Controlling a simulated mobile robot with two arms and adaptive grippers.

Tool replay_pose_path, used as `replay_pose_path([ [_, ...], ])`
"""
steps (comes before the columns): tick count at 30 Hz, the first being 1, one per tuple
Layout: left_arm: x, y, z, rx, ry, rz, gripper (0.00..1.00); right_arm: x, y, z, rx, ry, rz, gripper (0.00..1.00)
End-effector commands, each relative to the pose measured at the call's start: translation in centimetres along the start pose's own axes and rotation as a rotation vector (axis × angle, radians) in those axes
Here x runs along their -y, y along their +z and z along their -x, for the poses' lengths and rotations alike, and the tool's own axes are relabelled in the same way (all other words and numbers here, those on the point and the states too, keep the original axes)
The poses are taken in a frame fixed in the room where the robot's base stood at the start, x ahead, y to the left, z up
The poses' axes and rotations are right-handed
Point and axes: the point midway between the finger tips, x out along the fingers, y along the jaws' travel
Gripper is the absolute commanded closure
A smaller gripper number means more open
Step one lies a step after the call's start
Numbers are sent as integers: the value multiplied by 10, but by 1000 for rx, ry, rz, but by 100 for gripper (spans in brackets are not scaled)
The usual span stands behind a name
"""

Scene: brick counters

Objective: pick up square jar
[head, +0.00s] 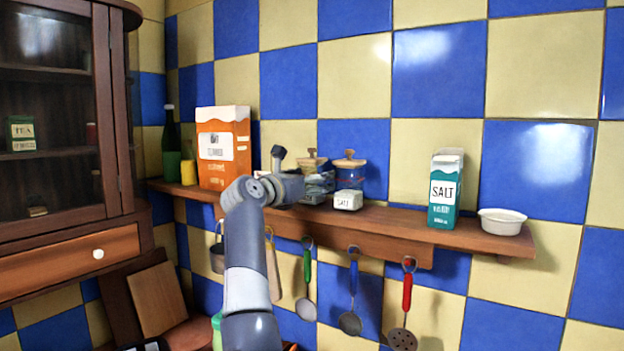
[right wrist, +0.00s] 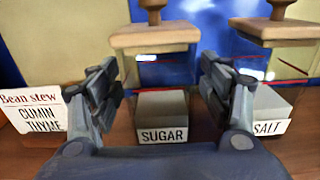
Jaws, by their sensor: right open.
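Two clear glass jars with wooden knobbed lids stand on the wall shelf. The left jar (right wrist: 165,72) is straight ahead between my open fingers in the right wrist view, and its lid has a straight front edge. In the head view its lid (head: 311,160) shows above my right gripper (head: 318,184), which hides most of its body. My right gripper (right wrist: 160,82) is open and empty, with a finger towards each side of the jar. The right jar (head: 348,178) stands beside it; its lid also shows in the right wrist view (right wrist: 278,30). My left gripper is out of view.
A recipe card (right wrist: 33,112) is left. The shelf (head: 385,222) also bears an orange box (head: 222,150), salt carton (head: 444,190) and white bowl (head: 502,221). Utensils hang below.

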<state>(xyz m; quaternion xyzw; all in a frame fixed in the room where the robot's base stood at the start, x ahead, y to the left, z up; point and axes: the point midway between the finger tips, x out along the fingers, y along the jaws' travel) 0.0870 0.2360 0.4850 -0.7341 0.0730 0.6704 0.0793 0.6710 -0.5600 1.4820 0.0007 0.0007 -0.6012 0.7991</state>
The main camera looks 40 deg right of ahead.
Motion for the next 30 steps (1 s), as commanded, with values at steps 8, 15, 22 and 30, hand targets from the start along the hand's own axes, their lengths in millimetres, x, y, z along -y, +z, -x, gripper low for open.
replay_pose_path([
  [8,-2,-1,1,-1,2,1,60,-1,-1,-3,0,2,0,28],
  [15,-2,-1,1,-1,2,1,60,0,0,-3,1,1,0,78],
  [22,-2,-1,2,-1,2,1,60,0,1,-3,3,1,-1,87],
  [30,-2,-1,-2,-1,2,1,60,0,9,-3,4,1,-3,87],
])
